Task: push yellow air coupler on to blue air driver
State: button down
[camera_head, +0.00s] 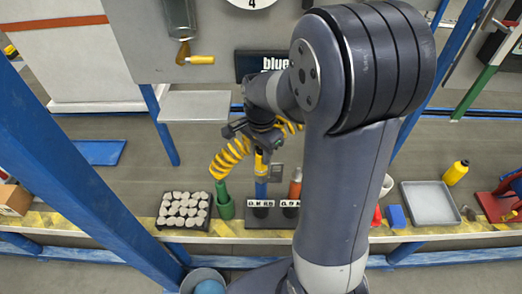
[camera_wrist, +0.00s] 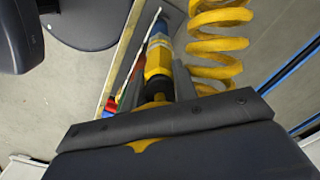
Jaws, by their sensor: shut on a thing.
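My gripper (camera_head: 262,140) is shut on the yellow air coupler (camera_head: 261,160) and holds it upright above the holder. The blue air driver (camera_head: 261,187) stands directly below the coupler, in line with it. In the wrist view, the yellow coupler (camera_wrist: 158,63) with its black collar meets the top of the blue driver (camera_wrist: 158,28); I cannot tell how far it is seated. The dark gripper (camera_wrist: 160,118) fills the lower part of that view, and its fingertips are largely hidden. A yellow coiled hose (camera_head: 230,158) hangs left of the gripper and also shows in the wrist view (camera_wrist: 215,45).
The dark holder (camera_head: 268,222) has white number labels. An orange-red driver (camera_head: 295,186) stands right of the blue one, and a green tool (camera_head: 224,202) stands left. A tray of grey stones (camera_head: 183,228) lies further left. A grey tray (camera_head: 429,203) and yellow bottle (camera_head: 455,173) are at right.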

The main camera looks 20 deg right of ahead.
jog(key=c, duration=1)
grip_release()
jog(key=shift+c, duration=0.2)
jog(key=shift+r, duration=0.15)
notch_tip(320, 180, up, 11)
jog(key=shift+f+p, duration=0.2)
jog(key=shift+p, duration=0.15)
jog(key=shift+f, duration=5.05)
jog(key=shift+f, duration=0.15)
